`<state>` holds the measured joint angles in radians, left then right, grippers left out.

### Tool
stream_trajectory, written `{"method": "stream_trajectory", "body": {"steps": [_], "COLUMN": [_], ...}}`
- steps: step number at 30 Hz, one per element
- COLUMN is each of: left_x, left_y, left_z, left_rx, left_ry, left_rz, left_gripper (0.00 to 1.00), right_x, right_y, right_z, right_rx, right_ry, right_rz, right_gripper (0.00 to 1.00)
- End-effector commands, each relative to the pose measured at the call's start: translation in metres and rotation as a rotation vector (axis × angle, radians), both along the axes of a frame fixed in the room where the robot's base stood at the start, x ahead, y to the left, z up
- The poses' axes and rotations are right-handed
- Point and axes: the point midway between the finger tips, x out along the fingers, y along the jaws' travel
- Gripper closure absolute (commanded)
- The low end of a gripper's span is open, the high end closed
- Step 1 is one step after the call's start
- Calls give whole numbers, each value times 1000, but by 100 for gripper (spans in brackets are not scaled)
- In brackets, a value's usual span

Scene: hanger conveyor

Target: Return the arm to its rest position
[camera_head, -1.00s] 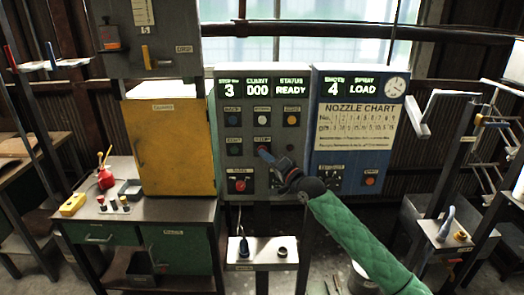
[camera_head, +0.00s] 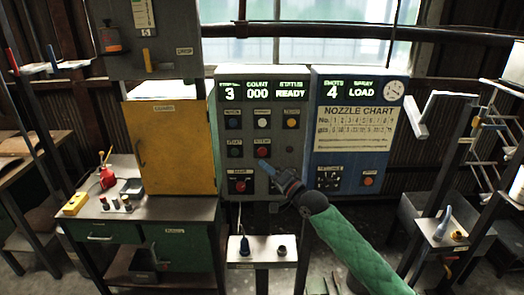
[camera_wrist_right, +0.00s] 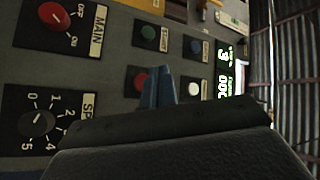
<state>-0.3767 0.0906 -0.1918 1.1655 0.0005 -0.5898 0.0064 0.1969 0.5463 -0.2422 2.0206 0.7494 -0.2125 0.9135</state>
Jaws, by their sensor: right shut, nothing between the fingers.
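My right gripper (camera_head: 266,167) is shut and empty, its blue fingertips in front of the grey control panel (camera_head: 278,165), just below a red button (camera_head: 263,152). My right arm, in a green sleeve (camera_head: 355,245), comes in from the lower right. In the right wrist view the shut blue fingertips (camera_wrist_right: 158,88) show close to the panel, beside a red button (camera_wrist_right: 141,82). Whether they touch the panel cannot be told. The display (camera_head: 262,89) reads 3, 000 and READY. My left gripper is not in view.
A blue panel (camera_head: 352,165) with a nozzle chart adjoins the grey one. A yellow cabinet (camera_head: 170,150) stands on a workbench at left. A small white stand (camera_head: 262,252) is below the panel. Metal posts and racks (camera_head: 440,190) stand at right.

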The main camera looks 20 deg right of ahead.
Motion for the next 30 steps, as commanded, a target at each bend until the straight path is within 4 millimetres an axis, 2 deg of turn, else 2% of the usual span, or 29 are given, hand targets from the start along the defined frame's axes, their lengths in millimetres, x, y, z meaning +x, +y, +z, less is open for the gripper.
{"method": "stream_trajectory", "body": {"steps": [12,14,16,17,20,24,26,30], "left_x": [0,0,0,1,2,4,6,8], "left_y": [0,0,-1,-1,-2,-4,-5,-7], "left_z": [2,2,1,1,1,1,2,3], "left_rx": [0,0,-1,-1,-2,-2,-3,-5], "left_ry": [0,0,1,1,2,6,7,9], "left_rz": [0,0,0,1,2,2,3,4], "left_gripper": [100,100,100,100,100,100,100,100], "right_x": [-5,-4,-2,-1,0,-5,-9,-28], "right_y": [1,1,0,-1,-3,-6,-7,-8], "right_z": [-1,-9,-28,-39,-91,-178,-214,-299], "right_rx": [-1,-10,-32,-46,-115,-236,-289,-414], "right_ry": [1,8,28,39,91,183,222,316], "right_rz": [-1,-6,-19,-28,-61,-104,-117,-133], "right_gripper": [100,100,100,100,100,100,100,100]}}
